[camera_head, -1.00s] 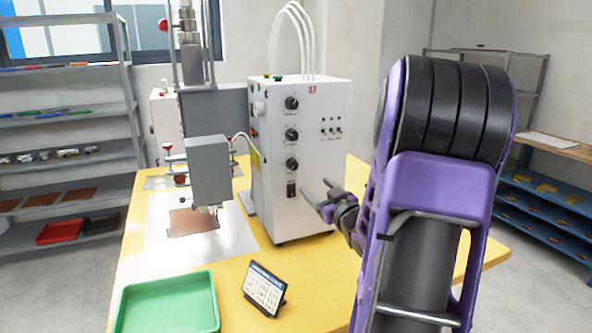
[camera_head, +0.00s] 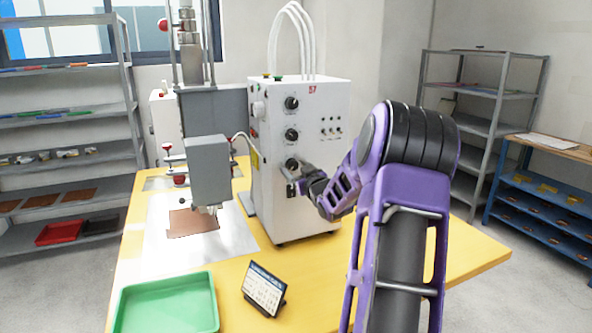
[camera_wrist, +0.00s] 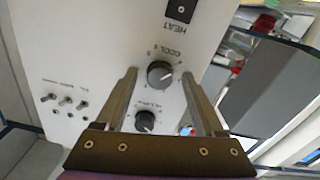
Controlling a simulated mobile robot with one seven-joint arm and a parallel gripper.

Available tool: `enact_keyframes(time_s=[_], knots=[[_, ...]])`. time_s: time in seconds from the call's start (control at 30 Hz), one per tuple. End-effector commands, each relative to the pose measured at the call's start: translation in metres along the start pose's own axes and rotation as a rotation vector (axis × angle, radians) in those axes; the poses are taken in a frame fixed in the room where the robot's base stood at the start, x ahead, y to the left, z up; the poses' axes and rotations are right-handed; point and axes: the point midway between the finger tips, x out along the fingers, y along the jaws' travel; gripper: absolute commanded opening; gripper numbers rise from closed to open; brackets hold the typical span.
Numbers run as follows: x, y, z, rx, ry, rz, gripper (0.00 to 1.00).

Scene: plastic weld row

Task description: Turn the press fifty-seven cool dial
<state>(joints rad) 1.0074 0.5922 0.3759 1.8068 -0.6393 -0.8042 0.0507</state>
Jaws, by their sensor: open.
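The white press control box (camera_head: 315,205), marked 57 in red, stands on the yellow table. Its front has a column of black dials above a switch. The cool dial (camera_head: 291,163) is the lowest of the three. In the wrist view, the cool dial (camera_wrist: 160,74) has a grey face, a black rim and a scale around it, and its label appears upside down. My gripper (camera_head: 292,179) is open at the box front by this dial. In the wrist view, the fingertips (camera_wrist: 159,73) stand on either side of the dial; I cannot tell whether they touch it.
Another dial (camera_wrist: 145,121) lies close by, between the fingers nearer the palm. The heat switch (camera_wrist: 181,11) is just beyond the tips, and small toggles (camera_wrist: 66,101) sit to the left. A green tray (camera_head: 167,303) and a tilted card (camera_head: 264,289) are on the table.

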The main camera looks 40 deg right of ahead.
Motion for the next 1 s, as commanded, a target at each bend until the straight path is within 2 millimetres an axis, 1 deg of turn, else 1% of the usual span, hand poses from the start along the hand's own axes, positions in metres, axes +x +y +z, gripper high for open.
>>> enact_keyframes(time_s=[0.1,0.27,0.4,0.5,0.77,1.0], knots=[[-0.0002,-0.0001,-0.0001,0.0,0.0,0.0,0.7],[-0.0003,0.0,-0.0002,0.0,0.0,0.0,0.42],[-0.0004,0.0,-0.0002,0.0,0.0,0.0,0.17],[-0.0004,0.0,-0.0002,0.0,0.001,0.0,0.0],[-0.0005,0.0001,-0.0005,0.01,0.0,0.0,0.0],[-0.0004,-0.0001,-0.0014,0.095,0.0,-0.001,0.0]])
